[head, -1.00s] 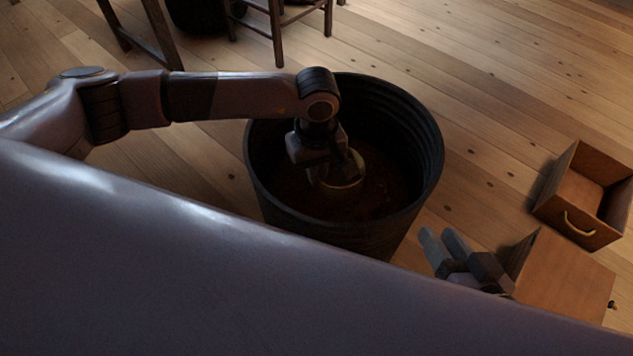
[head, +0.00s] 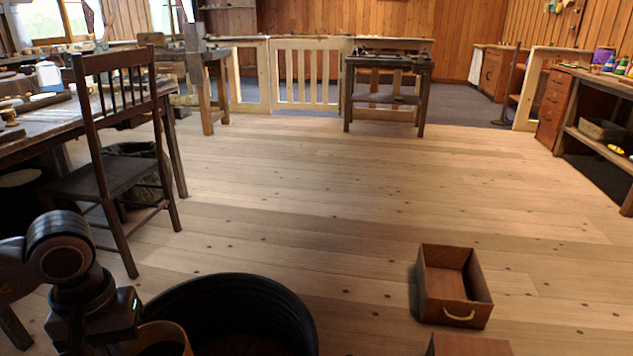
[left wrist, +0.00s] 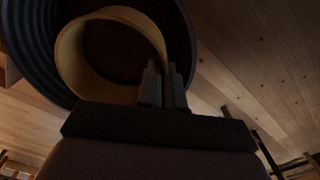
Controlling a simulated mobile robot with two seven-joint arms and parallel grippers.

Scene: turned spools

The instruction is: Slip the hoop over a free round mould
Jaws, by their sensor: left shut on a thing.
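The hoop is a wide tan band; it shows at the bottom left of the head view (head: 180,337) and large in the left wrist view (left wrist: 70,62). My left gripper (left wrist: 163,88) is shut on the hoop's wall, with the ring hanging out beyond the fingers. In the head view only the dark body of this gripper shows clearly, beside the hoop; its fingertips are hidden. The hoop appears at the left rim of the black tub (head: 297,312). My right gripper is out of view. I cannot make out a round mould for certain.
A chair (head: 100,180) and a cluttered workbench (head: 60,120) stand at left. An open wooden drawer box (head: 450,290) lies on the floor at right. A small dark table (head: 388,72) stands at the back, a shelf bench (head: 600,90) at far right. The middle floor is clear.

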